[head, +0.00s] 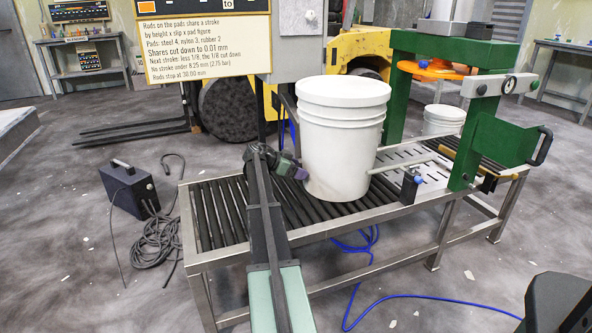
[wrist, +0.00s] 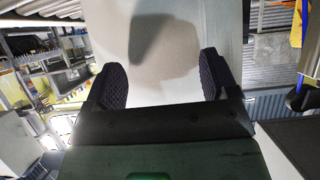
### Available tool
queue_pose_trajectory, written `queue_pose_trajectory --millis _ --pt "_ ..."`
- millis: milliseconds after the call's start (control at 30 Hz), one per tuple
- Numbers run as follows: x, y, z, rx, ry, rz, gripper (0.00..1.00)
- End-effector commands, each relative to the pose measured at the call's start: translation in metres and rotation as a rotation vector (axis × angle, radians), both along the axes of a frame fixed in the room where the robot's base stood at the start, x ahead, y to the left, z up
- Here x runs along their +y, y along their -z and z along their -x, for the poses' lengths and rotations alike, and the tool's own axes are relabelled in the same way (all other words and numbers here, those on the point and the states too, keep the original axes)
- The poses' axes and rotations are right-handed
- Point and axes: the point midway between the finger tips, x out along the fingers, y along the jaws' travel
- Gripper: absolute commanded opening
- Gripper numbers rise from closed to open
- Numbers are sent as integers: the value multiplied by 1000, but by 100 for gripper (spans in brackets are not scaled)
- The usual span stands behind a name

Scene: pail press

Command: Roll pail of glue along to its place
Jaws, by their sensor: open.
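The large white lidded pail (head: 343,140) stands upright on the roller conveyor (head: 222,212), left of the green press (head: 483,150). My gripper (head: 300,172) is at the pail's lower left side, low over the rollers. In the wrist view the pail's pale wall (wrist: 185,25) fills the space ahead of my open fingers (wrist: 160,78), with a shadow on it. The fingers point at the wall with nothing held; I cannot tell whether they touch it. A second, smaller-looking white pail (head: 443,120) is farther right, behind the press's front parts.
An orange disc (head: 432,68) hangs in the press. A black box (head: 128,188) and cables lie on the floor. Rollers left of the pail are clear.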

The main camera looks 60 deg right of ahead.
Motion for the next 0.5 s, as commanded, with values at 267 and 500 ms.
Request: queue_pose_trajectory --millis 267,500 --pt "-10 0 7 0 0 0 80" --pt "-24 0 18 1 2 -1 80"
